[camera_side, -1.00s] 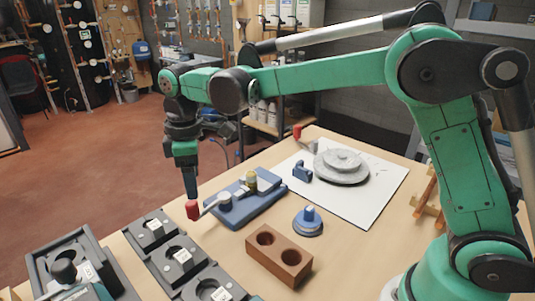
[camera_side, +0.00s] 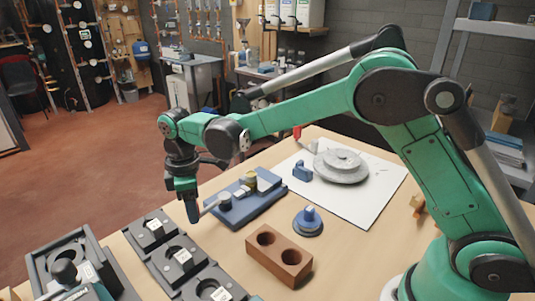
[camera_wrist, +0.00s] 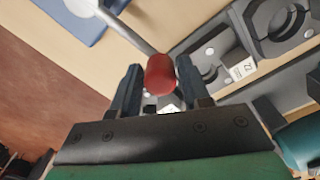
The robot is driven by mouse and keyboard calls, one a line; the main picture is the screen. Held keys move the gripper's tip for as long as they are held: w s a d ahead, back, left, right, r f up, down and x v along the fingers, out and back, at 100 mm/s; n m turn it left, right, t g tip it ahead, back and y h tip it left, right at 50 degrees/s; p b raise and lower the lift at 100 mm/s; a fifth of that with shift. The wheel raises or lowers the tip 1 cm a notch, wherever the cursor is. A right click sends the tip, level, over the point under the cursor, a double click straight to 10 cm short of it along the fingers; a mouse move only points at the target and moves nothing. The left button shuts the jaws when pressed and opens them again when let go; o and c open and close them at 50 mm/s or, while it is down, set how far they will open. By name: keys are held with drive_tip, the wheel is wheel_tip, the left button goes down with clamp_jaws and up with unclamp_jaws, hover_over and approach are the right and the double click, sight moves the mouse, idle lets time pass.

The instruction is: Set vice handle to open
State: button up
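The vice (camera_side: 262,205) has a blue base with a grey body and sits near the left table edge in the side view. Its silver handle (camera_side: 209,207) sticks out to the left, and the handle also shows in the wrist view (camera_wrist: 128,28). The handle's red knob (camera_wrist: 160,75) is between the two fingers of my gripper (camera_wrist: 158,82). The fingers stand apart on either side of the knob, with a thin gap at the left one. In the side view my gripper (camera_side: 193,212) points down at the handle's end and hides the knob.
Dark grey fixtures (camera_side: 155,231) with round recesses stand just in front of my gripper. A brown block (camera_side: 279,259) with two holes, a blue-topped round piece (camera_side: 308,221) and a white sheet (camera_side: 375,205) with a grey disc (camera_side: 341,166) lie to the right.

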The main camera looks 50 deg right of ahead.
clamp_jaws()
idle(1.1)
